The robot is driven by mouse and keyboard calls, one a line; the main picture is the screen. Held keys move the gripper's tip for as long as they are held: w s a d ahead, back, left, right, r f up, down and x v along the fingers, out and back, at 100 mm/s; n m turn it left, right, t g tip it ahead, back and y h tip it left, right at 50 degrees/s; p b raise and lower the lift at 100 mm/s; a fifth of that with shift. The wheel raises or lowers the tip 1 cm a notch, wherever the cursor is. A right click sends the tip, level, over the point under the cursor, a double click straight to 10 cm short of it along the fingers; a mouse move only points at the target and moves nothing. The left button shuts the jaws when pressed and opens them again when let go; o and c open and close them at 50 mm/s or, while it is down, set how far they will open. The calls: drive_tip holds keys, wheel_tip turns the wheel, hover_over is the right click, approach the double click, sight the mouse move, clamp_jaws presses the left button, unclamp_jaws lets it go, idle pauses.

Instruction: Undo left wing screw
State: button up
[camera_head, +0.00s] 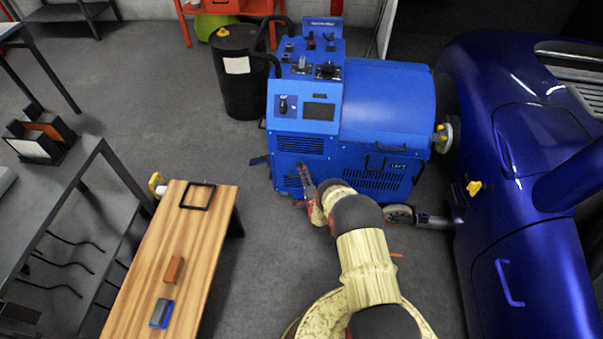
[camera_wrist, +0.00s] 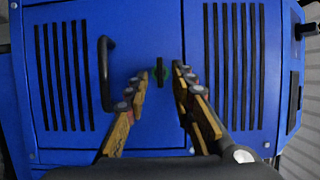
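My gripper (camera_wrist: 164,72) is open, one fingertip on each side of the screw, with a gap visible on both sides. Whether the fingertips are level with the screw in depth I cannot tell. In the head view my gripper (camera_head: 303,172) reaches the lower front of the blue dynamometer (camera_head: 388,105); the screw there is hidden or too small to see.
A black handle (camera_wrist: 105,73) stands out from the panel left of my fingers, with vent slots on both sides. A blue car (camera_head: 530,210) stands right of the machine. A wooden bench (camera_head: 150,240) is at left, and a black drum (camera_head: 240,75) stands behind.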

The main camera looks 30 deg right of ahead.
drive_tip(key=shift+x, duration=0.9)
drive_tip(key=shift+c, duration=1.3)
drive_tip(key=c, duration=0.4)
